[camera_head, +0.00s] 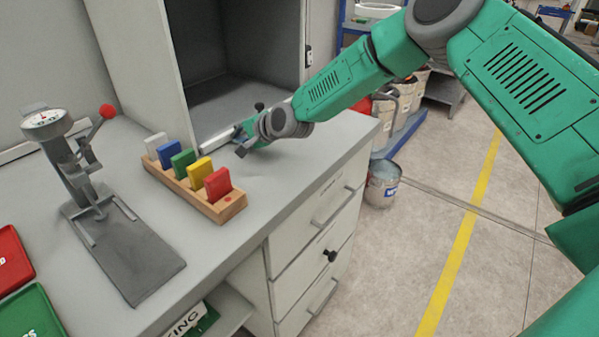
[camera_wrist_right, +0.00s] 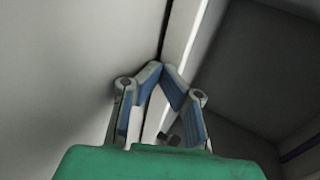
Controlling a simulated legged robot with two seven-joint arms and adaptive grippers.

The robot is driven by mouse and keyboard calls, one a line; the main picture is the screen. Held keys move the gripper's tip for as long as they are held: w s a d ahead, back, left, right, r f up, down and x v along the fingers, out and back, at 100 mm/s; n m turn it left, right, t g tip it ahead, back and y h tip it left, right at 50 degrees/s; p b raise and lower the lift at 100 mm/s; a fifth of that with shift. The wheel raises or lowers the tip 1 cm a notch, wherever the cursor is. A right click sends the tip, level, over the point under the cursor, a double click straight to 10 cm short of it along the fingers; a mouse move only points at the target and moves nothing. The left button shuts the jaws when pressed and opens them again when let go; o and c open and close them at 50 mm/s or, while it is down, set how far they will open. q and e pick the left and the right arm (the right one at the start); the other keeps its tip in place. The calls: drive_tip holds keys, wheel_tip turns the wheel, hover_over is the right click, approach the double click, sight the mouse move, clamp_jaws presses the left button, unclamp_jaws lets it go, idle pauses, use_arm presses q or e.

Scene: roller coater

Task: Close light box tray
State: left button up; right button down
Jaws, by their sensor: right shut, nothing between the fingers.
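The light box (camera_head: 150,55) is a tall grey box on the bench with an open front and a dark interior. A pale strip runs along its lower front edge (camera_head: 215,138); I cannot tell how far the tray is out. My right gripper (camera_head: 240,143) is low at this edge, just above the bench, and partly hidden by its wrist. In the right wrist view, its blue-padded fingers (camera_wrist_right: 166,72) meet at the tips and are empty. They point along a bright strip (camera_wrist_right: 185,50) between a grey panel and the dark interior. My left gripper is not in view.
A wooden block with coloured chips (camera_head: 205,200) stands close to my right gripper. A gauge stand with a red-knobbed lever (camera_head: 95,205) is farther left. Drawers (camera_head: 310,215) are under the bench. A bucket (camera_head: 382,183) stands on the floor.

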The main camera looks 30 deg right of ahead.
drive_tip(key=shift+w+a+r, duration=0.1)
drive_tip(key=shift+w, duration=0.3)
drive_tip(key=shift+a+r, duration=0.25)
drive_tip(key=shift+a, duration=0.25)
